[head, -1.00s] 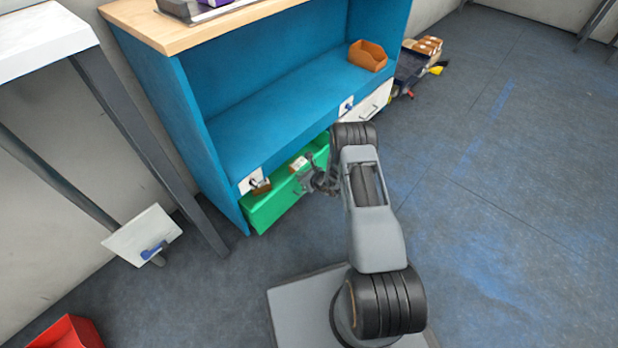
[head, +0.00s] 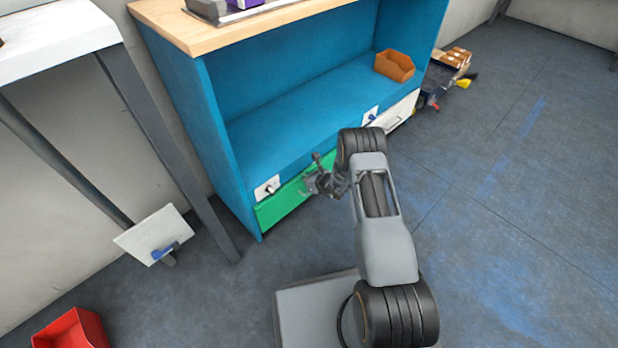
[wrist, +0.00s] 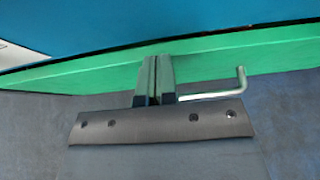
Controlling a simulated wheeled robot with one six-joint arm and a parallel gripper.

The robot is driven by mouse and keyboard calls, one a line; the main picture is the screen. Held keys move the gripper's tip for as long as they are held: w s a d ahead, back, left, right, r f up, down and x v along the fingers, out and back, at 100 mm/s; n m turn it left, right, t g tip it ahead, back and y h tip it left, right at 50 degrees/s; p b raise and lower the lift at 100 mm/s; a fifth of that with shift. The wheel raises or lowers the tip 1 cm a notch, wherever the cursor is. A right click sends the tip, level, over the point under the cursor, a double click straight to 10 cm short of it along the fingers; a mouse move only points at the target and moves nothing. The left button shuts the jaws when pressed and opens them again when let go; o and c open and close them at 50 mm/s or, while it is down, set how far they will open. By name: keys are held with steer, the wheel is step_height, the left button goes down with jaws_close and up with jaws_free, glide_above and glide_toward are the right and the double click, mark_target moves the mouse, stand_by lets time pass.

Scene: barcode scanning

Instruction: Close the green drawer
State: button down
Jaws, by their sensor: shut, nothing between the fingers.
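The green drawer (head: 282,207) is at the bottom left of the blue cabinet (head: 223,143). Its front looks flush or nearly flush with the cabinet, and its inside no longer shows. In the wrist view the green drawer front (wrist: 88,74) runs across the picture below the blue cabinet edge, with a metal bar handle (wrist: 215,93) to the right of the fingers. My gripper (head: 312,181) is at the drawer front. In the wrist view my gripper (wrist: 155,64) is shut and empty, its fingertips at the green front, seemingly touching it.
A white drawer (head: 400,110) sits to the right in the same cabinet. An orange bin (head: 394,65) stands on the shelf. A red bin (head: 72,331) lies on the floor at lower left. A table leg (head: 165,150) stands left of the cabinet.

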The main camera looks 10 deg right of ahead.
steer(key=shift+w+a+r, duration=0.15)
steer(key=shift+w+r, duration=0.1)
steer(key=s+d+f+p+v, duration=0.15)
steer(key=p+v, duration=0.35)
steer(key=v, duration=0.9)
steer(key=s+a+r+n+g+y+p, duration=0.15)
steer(key=a+r+n+p, duration=0.3)
steer(key=r, duration=0.75)
steer(key=s+a+r+n+g+y+p, duration=0.1)
steer(key=a+r+n+g+p, duration=0.3)
steer(key=r, duration=0.8)
steer(key=s+a+r+n+g+y+p, duration=0.15)
steer(key=r+n+p, duration=0.45)
steer(key=r, duration=0.6)
steer(key=s+d+r+n+h+p, duration=0.1)
steer(key=s+r+n+h+p, duration=0.2)
steer(key=r, duration=0.7)
steer(key=s+d+r+n+h+p, duration=0.2)
steer(key=s+r+n+h+p, duration=0.2)
steer(key=s+r+n+p, duration=0.3)
steer(key=s+d+r+n+h+p, duration=0.1)
steer(key=s+r+n+h+p, duration=0.2)
steer(key=r, duration=1.2)
steer(key=s+n+p, duration=0.2)
steer(key=s+p, duration=0.3)
steer(key=shift+d, duration=0.4)
steer(key=c, duration=1.8)
jaws_free()
steer(key=shift+w, duration=0.1)
